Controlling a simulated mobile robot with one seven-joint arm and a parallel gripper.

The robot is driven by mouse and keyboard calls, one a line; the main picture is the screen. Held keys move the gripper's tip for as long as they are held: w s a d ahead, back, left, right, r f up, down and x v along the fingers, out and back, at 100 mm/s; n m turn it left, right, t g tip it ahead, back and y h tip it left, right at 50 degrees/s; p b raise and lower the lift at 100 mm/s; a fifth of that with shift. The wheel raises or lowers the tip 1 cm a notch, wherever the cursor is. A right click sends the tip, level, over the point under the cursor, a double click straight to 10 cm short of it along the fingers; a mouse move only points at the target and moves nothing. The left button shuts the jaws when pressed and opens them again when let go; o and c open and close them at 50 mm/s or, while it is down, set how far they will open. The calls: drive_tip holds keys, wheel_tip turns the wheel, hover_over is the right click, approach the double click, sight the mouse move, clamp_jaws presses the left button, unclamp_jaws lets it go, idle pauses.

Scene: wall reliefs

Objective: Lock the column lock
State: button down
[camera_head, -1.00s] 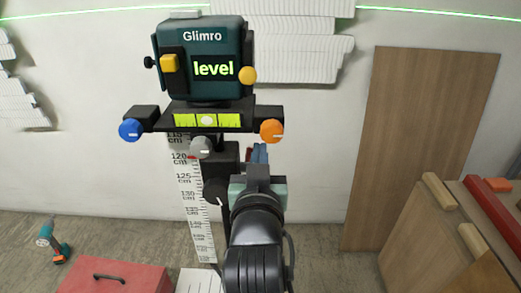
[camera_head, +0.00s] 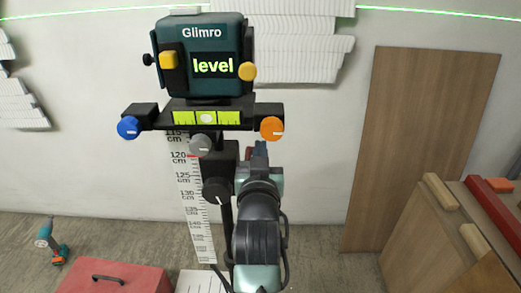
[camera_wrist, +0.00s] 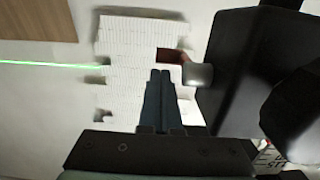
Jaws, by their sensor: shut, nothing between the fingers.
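The laser level (camera_head: 203,60) stands on a black column (camera_head: 226,205) with a height scale. A grey knob (camera_head: 200,145) and a lower black knob (camera_head: 216,191) are on the column's front. A dark red piece (camera_head: 249,150) shows at the column's right side, partly hidden. In the wrist view a red-brown piece (camera_wrist: 170,55) adjoins a grey cylinder (camera_wrist: 198,74) beside a black body. I cannot tell which part is the column lock. My gripper (camera_head: 261,147) is shut and empty, right of the column; its blue fingers (camera_wrist: 160,72) point towards the red-brown piece, seemingly without gripping it.
A blue knob (camera_head: 129,127) and an orange knob (camera_head: 271,128) flank the level's base. A red toolbox (camera_head: 113,279) and a drill (camera_head: 52,237) are at lower left. Wooden boards (camera_head: 420,150) lean at right. White relief panels (camera_head: 295,45) hang behind, under a green laser line.

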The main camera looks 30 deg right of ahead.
drive_tip(key=shift+r+p, duration=0.15)
drive_tip(key=shift+p, duration=0.5)
drive_tip(key=shift+g+y+p, duration=0.3)
drive_tip(key=shift+p, duration=0.3)
drive_tip(key=g+p, duration=0.1)
drive_tip(key=p, duration=0.2)
drive_tip(key=shift+w+d+y, duration=0.15)
drive_tip(key=shift+y, duration=0.15)
drive_tip(key=shift+w+d+f+g+y+p, duration=0.15)
drive_tip(key=shift+f+g+y+p, duration=0.3)
drive_tip(key=shift+p, duration=1.15)
drive_tip(key=shift+w+f+g+y+p, duration=0.1)
drive_tip(key=shift+f+g+y+p, duration=0.35)
drive_tip(key=shift+p, duration=1.1)
drive_tip(key=shift+f, duration=0.2)
